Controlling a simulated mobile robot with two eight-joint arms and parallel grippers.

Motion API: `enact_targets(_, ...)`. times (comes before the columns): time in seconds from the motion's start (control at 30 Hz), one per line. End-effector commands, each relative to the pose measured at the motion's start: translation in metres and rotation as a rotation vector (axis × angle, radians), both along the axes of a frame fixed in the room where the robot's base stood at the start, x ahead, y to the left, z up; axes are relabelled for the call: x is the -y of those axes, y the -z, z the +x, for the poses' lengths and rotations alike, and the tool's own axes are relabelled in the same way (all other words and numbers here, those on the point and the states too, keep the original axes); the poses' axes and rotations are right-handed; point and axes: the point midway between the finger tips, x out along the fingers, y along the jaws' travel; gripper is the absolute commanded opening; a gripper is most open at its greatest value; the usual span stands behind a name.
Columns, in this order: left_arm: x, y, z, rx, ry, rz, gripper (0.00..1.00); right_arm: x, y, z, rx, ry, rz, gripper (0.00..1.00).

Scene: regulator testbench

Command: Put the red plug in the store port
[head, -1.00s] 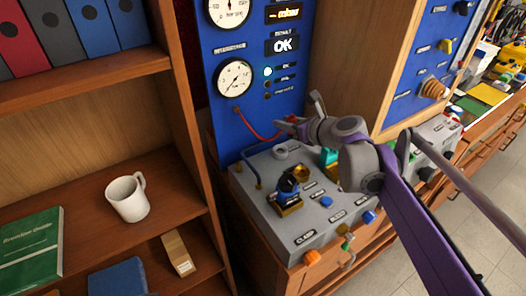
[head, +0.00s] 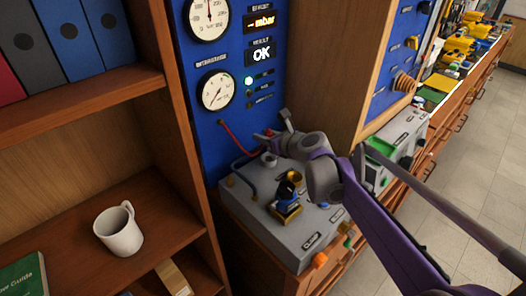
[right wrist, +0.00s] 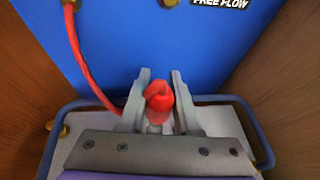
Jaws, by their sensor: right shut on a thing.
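The red plug (right wrist: 158,97) is upright between the two grey fingers of my right gripper (right wrist: 157,104) in the right wrist view. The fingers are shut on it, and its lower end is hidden. In the head view my right gripper (head: 277,128) is above the back of the grey testbench box (head: 262,228), close to the blue panel. A red hose (head: 238,138) runs from the panel toward the gripper. A grey round socket (head: 268,160) sits on the box just below the gripper. I cannot read which port is the store port. My left gripper is out of view.
A blue gauge panel (head: 205,140) rises behind the box, with its display reading OK. A dark blue knob on a brass base (head: 286,200) stands on the box top. A wooden shelf with a white mug (head: 118,232) is at left. A blue tube (right wrist: 265,140) borders the box.

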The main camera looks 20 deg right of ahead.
Motion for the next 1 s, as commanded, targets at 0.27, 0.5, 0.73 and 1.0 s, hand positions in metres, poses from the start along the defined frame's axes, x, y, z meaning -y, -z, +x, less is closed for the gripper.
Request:
enact_targets(0.27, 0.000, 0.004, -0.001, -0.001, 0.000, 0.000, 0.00, 0.000, 0.033, 0.001, 0.000, -0.001, 0.000, 0.00)
enact_targets(0.5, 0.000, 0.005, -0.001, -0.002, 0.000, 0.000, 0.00, 0.000, 0.048, 0.000, 0.000, 0.000, 0.000, 0.00)
enact_targets(0.73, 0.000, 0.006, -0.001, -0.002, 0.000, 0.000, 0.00, 0.000, 0.050, 0.000, 0.000, 0.000, 0.000, 0.00)
enact_targets(1.0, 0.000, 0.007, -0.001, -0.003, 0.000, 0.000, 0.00, 0.000, 0.051, 0.000, 0.000, -0.001, 0.000, 0.61)
